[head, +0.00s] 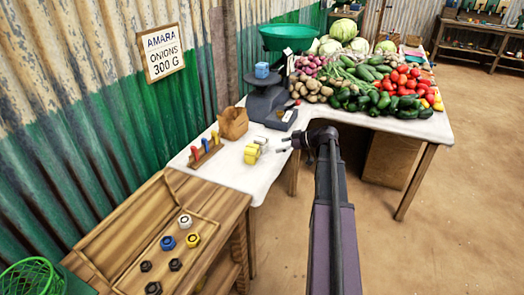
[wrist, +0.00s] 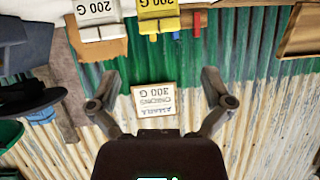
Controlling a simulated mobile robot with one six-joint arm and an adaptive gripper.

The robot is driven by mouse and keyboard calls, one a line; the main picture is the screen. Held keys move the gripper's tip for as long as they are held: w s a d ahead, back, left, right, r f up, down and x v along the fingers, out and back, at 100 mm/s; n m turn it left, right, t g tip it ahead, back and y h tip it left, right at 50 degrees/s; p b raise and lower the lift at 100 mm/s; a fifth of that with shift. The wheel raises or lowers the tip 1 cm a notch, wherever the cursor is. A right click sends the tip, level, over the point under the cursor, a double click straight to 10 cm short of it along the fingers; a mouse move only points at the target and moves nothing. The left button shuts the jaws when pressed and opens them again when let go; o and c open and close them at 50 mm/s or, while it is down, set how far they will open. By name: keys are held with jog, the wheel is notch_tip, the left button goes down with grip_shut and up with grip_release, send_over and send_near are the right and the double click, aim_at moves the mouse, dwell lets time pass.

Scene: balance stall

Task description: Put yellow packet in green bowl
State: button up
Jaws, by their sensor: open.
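The yellow packet (head: 250,155) stands on the white tabletop beside a white packet (head: 261,141). In the wrist view, which looks upside down, the yellow packet (wrist: 158,10) is at the top edge, cut off, with a 200 G label. The green bowl (head: 286,38) sits on top of the dark scale (head: 268,100) at the back; part of it shows at the left edge of the wrist view (wrist: 9,133). My gripper (head: 281,144) is open and empty, just right of the packets. Its spread fingers (wrist: 160,77) show in the wrist view with nothing between them.
A blue block (head: 262,70) sits on the scale. A brown paper bag (head: 233,123) and a rack with coloured pegs (head: 205,152) stand left of the packets. Vegetables (head: 385,90) are heaped at the back right. A wooden tray (head: 145,250) holds several weights.

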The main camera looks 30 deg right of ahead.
jog(key=w+a+m+g+h+p, duration=0.2)
jog(key=a+m+g+h+p, duration=0.1)
jog(key=a+m+p, duration=0.2)
jog(key=m+g+h+p, duration=0.3)
jog(key=m+h+p, duration=0.65)
jog(key=m, duration=0.25)
send_near(251, 148)
jog(key=r, duration=0.1)
jog(key=shift+p, duration=0.4)
jog(key=shift+d, duration=0.1)
jog(key=b+x, duration=0.7)
jog(key=x, duration=0.1)
jog(key=shift+s+f+b, duration=0.1)
jog(key=shift+s+b, duration=0.05)
jog(key=shift+b, duration=0.15)
jog(key=shift+f, duration=0.2)
jog(key=shift+f+b, duration=0.1)
jog(key=shift+b, duration=0.2)
jog(key=shift+b+x, duration=2.25)
jog(key=shift+x, duration=0.35)
